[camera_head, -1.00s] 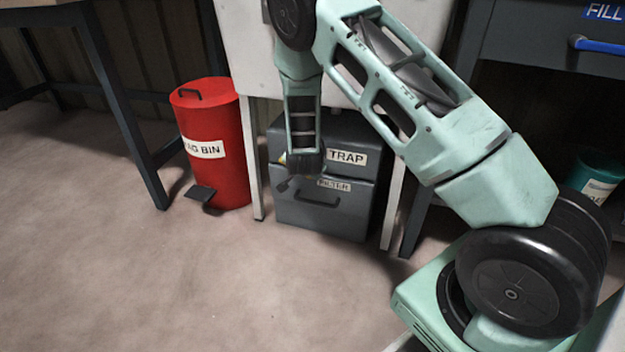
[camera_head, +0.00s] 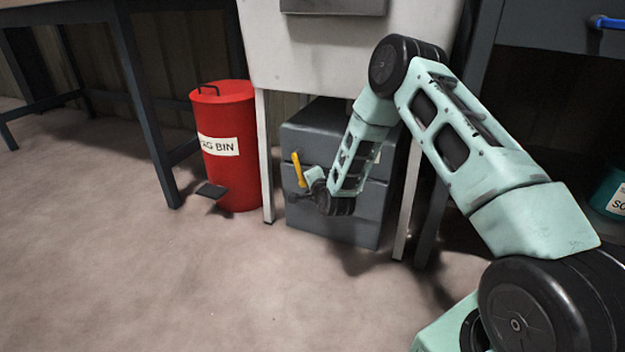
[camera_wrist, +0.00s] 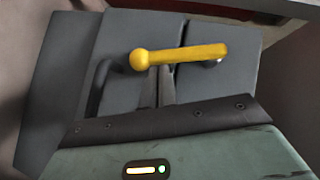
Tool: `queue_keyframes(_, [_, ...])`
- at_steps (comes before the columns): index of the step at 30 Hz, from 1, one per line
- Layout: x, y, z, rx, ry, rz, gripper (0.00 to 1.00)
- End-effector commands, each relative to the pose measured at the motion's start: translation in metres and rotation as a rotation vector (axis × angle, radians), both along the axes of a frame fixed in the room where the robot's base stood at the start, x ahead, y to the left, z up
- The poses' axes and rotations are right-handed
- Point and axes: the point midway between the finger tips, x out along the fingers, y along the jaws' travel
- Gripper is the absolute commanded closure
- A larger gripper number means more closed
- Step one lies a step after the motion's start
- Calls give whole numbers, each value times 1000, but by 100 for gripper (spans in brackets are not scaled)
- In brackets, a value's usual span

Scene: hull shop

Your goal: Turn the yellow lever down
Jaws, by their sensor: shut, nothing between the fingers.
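The yellow lever (camera_head: 298,170) is on the front of the grey trap cabinet (camera_head: 350,228). In the head view it stands nearly upright, leaning slightly. In the wrist view the lever (camera_wrist: 185,56) lies across the picture, its round knob at the left and its other end at the right. My gripper (camera_head: 297,197) is beside the lever's lower end in the head view. In the wrist view my gripper's fingers (camera_wrist: 158,82) are shut and empty, their tips close to the lever near the knob. I cannot tell whether they touch it.
A red bin (camera_head: 228,150) with a pedal stands left of the cabinet. White legs (camera_head: 266,160) of a bench stand close on both sides of the cabinet. A dark bench frame (camera_head: 145,105) is farther left. The floor (camera_head: 150,280) in front is clear.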

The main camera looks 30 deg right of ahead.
Motion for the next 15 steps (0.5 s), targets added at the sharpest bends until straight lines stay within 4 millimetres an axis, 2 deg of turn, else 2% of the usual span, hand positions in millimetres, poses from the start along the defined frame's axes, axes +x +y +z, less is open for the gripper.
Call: queue_keyframes(15, [14,11,-12,21,-28,1,100])
